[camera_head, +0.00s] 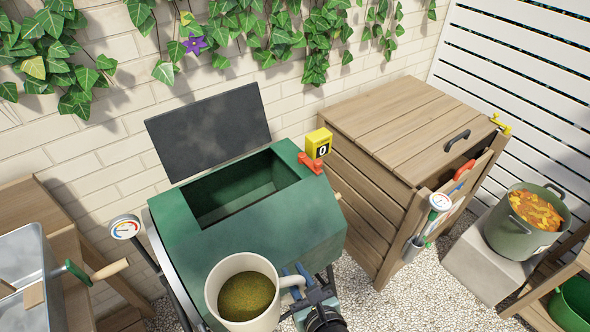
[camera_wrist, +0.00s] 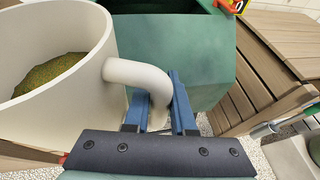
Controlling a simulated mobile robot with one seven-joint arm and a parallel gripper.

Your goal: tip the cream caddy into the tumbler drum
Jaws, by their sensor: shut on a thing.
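The cream caddy (camera_head: 217,293) is upright in front of the green tumbler drum, with brownish-green material inside. In the wrist view the caddy (camera_wrist: 75,107) fills the left side. My gripper (camera_head: 301,279) is shut on the caddy's handle at its right side; the blue fingers (camera_wrist: 165,105) show around the handle in the wrist view. The tumbler drum (camera_head: 300,222) stands in the middle with its dark lid (camera_head: 208,132) raised and its opening facing up. The drum's inside looks empty where visible. The caddy hides part of the drum's near side.
A yellow counter (camera_head: 318,144) sits on the drum's right top edge. A wooden bin (camera_head: 400,130) stands close on the right, and a pot of orange scraps (camera_head: 520,235) sits farther right. A metal basin (camera_head: 30,285) and a wooden-handled tool (camera_head: 110,269) are at left.

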